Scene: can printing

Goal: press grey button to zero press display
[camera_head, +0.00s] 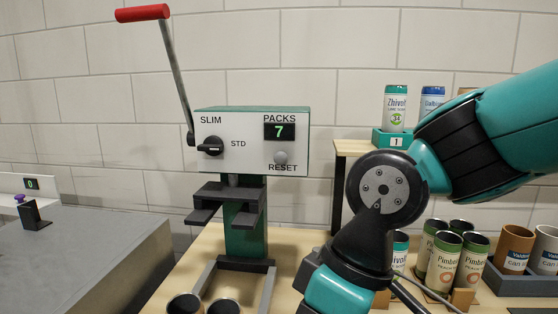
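The press (246,192) stands upright on the wooden table, with a white front panel and a green column. Its display (279,131), under the word PACKS, reads 7. The round grey button (281,157) sits below the display, just above the word RESET. A black knob (209,146) is at the panel's left, between SLIM and STD. My teal and black arm reaches in from the right and bends down in front of the table, right of the press. My gripper is not in view; it lies below the lower edge of the picture.
A lever with a red handle (142,13) rises at the press's left. Several Pimbe cans (443,262) stand behind my arm at right. A grey bench (85,250) is at left.

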